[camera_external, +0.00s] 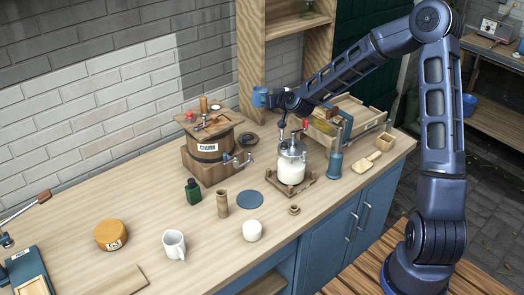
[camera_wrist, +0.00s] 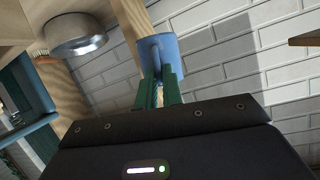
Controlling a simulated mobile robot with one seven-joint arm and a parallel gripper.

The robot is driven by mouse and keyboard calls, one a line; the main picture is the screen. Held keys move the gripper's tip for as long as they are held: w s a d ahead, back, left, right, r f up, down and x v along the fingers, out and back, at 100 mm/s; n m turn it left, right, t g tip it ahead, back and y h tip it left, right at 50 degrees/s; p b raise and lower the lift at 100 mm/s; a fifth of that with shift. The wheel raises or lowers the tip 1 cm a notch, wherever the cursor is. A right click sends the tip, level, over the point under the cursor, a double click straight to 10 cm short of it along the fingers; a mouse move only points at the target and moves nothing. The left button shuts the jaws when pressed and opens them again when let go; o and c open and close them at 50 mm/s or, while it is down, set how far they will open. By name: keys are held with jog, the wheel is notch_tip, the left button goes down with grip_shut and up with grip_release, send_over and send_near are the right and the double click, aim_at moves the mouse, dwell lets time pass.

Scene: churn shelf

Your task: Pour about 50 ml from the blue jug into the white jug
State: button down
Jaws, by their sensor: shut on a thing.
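The blue jug (camera_external: 260,97) is held up above the worktop, in front of the wooden shelf post. My gripper (camera_external: 274,99) is shut on it from its right side. In the wrist view the blue jug (camera_wrist: 159,47) shows just beyond the green fingers of my gripper (camera_wrist: 158,80). It looks roughly upright in the external view, and its contents are hidden.
A wooden barrel with a tap (camera_external: 210,145) and a glass churn (camera_external: 291,163) stand below and near the blue jug. A green bottle (camera_external: 193,191), a wooden cup (camera_external: 222,204), a blue disc (camera_external: 250,200) and a white cup-like piece (camera_external: 252,230) stand near the white jug.

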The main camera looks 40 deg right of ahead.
jog(key=a+r+n+g+y, duration=0.2)
jog(key=a+r+n+y, duration=0.65)
jog(key=a+r, duration=1.25)
jog(key=s+a+f+n+g+y, duration=0.3)
jog(key=s+a+f+n+g, duration=0.15)
jog(key=s+a, duration=0.35)
jog(key=s+a+f+n+g+y, duration=0.35)
jog(key=s+a+f+n, duration=0.2)
jog(key=a, duration=0.45)
jog(key=s+f, duration=0.4)
jog(key=f, duration=0.3)
jog(key=s+f+n+g, duration=0.1)
jog(key=s+f, duration=0.4)
jog(key=f, duration=0.2)
jog(key=s+f+g, duration=0.1)
jog(key=s+f, duration=0.4)
jog(key=f, duration=0.3)
jog(key=shift+f+n, duration=0.1)
jog(key=shift+n, duration=0.15)
jog(key=shift+s+d+f+m+t, duration=0.15)
jog(key=shift+f+m+t, duration=0.1)
jog(key=shift+f, duration=0.15)
jog(key=shift+s+d+f+m+t, duration=0.1)
jog(key=shift+f+m+t, duration=0.05)
jog(key=shift+f+t, duration=0.15)
